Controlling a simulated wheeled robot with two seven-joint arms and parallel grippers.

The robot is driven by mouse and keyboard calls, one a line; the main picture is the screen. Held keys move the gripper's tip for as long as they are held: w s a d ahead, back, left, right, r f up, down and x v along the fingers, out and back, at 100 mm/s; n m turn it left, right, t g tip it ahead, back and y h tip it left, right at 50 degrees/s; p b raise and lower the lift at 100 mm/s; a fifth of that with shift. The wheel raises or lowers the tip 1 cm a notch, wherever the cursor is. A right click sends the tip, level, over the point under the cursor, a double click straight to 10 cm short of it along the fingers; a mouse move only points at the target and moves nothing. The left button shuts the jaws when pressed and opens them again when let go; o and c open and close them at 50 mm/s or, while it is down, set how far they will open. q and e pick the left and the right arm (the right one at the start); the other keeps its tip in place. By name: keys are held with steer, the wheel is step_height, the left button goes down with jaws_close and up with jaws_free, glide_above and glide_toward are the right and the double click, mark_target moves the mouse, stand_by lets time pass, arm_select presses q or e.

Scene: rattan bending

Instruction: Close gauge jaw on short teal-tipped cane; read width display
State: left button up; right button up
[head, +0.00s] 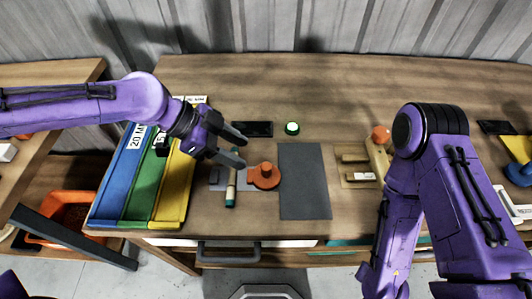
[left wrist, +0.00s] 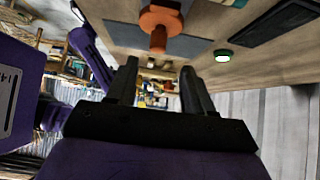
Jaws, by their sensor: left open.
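The short cane (head: 230,188) is pale with dark teal ends and lies near the table's front, pointing away from me. It rests across the grey gauge (head: 216,180), left of the orange knob (head: 265,176). I cannot tell whether the gauge jaw touches it. The black display panel (head: 252,129) shows no readable figure. My left gripper (head: 243,150) is open and empty, above the cane's far end. In the left wrist view, its fingers (left wrist: 160,78) are apart, with the orange knob (left wrist: 158,28) beyond them. My right gripper is out of view.
Blue, green and yellow channels (head: 172,190) stand left of the gauge. A green-lit button (head: 292,128) sits behind a bare dark grey mat (head: 305,182). A wooden fixture with an orange knob (head: 380,134) stands by my right arm. The table's back middle is clear.

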mark_target(264, 166)
arm_select(q)
steer(key=x, duration=0.8)
steer(key=shift+s+d+f, duration=0.1)
steer(key=shift+d+f, duration=0.05)
steer(key=shift+d, duration=0.05)
steer(key=shift+s+d+f, duration=0.15)
steer(key=shift+d, duration=0.1)
steer(key=c, duration=0.8)
steer(key=shift+c, duration=0.5)
steer(key=shift+a, duration=0.1)
